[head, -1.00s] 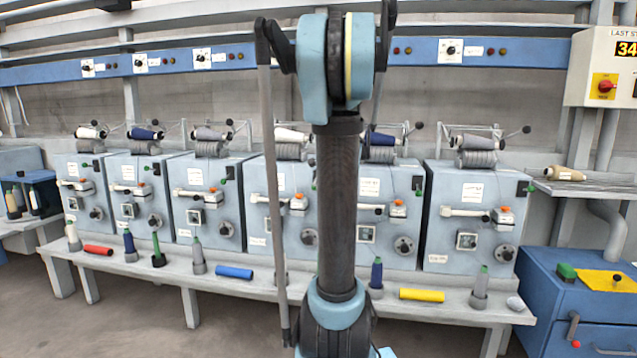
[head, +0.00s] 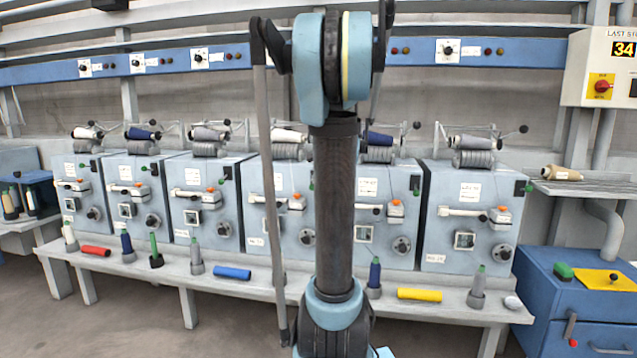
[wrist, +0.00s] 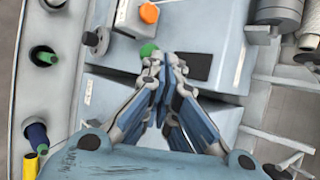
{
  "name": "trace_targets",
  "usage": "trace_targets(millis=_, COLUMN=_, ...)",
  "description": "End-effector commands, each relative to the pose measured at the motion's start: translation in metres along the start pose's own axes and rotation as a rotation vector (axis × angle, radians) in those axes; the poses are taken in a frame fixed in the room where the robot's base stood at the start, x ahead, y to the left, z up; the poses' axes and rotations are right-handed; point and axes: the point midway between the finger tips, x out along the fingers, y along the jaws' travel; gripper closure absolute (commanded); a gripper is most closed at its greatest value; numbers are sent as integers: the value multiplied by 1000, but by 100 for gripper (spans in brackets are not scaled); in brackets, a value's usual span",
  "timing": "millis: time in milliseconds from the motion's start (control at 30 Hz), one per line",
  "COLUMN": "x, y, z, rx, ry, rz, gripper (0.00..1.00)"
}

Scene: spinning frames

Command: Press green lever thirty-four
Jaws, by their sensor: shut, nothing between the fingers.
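In the wrist view a round green lever knob (wrist: 148,50) stands at the edge of a grey-blue machine, beside a dark panel. My gripper (wrist: 160,64) is shut and empty, its fingertips right at this knob and partly overlapping it in the picture. I cannot tell whether they touch. In the head view my own arm covers the middle of the row and my gripper is not seen. Green levers show on the right-hand machines (head: 529,188). No lever number is readable.
A display box (head: 612,66) at the upper right reads 34. A bench (head: 210,282) in front of the machines carries cones, a blue tube (head: 232,272) and a yellow tube (head: 419,294). A blue cabinet (head: 570,300) stands at the right. Floor in front is clear.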

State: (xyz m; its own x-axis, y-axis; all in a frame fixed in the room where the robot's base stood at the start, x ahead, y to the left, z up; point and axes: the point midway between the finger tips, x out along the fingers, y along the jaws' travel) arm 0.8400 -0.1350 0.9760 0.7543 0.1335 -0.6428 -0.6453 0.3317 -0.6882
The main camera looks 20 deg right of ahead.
Motion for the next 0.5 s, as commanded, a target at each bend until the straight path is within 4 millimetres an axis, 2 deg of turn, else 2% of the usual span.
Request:
trace_targets(millis=233, x=-15, y=0, z=2, rx=-1, ry=0, rz=0, gripper=100)
trace_targets(millis=500, x=-52, y=4, z=4, rx=-1, ry=-2, rz=2, gripper=100)
